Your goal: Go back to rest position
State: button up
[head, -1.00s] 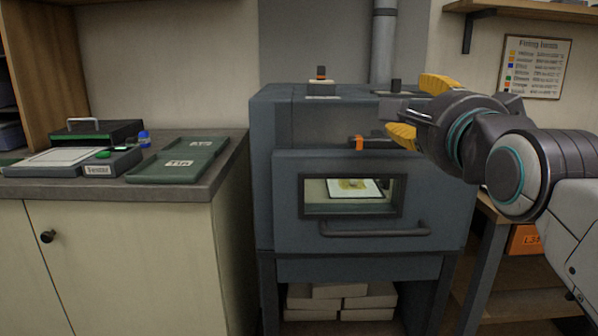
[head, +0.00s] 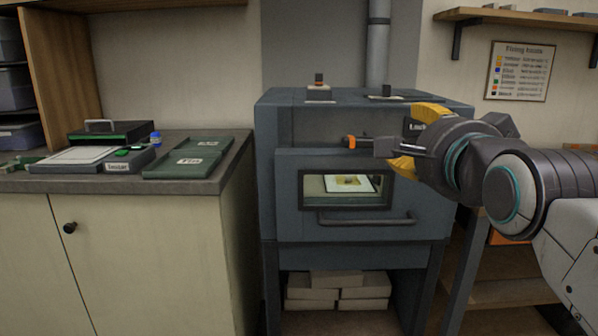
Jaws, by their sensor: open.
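My gripper (head: 397,146) is at the right of the head view, in front of the upper part of the grey kiln (head: 290,135). Its yellow-padded fingers are spread apart and nothing is between them. A small orange-tipped latch (head: 350,142) on the kiln front shows just left of the fingers. The kiln door (head: 284,190) looks shut, with its bar handle (head: 365,220) along the bottom. Through its window, a white sheet with a yellowish piece (head: 349,182) is visible inside. My gripper and wrist hide part of the kiln's upper right.
A counter (head: 110,180) at left holds a tester (head: 118,167), green trays (head: 188,157) and a small blue-capped bottle (head: 155,139). Pale bricks (head: 337,291) lie under the kiln. A shelf (head: 520,17) and a chart (head: 519,71) are on the right wall. A pipe (head: 378,50) rises behind the kiln.

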jog(key=s+f+n+g+p, duration=0.6)
jog(key=s+f+n+p, duration=0.1)
jog(key=s+p, duration=0.3)
jog(key=s+f+n+g+p, duration=0.6)
jog(key=s+n+p, duration=0.3)
jog(key=s+p, duration=0.2)
jog(key=shift+s+f+n+g+p, duration=0.3)
jog(key=shift+f+g+p, duration=0.05)
jog(key=shift+g+p, duration=0.4)
jog(key=shift+o, duration=0.2)
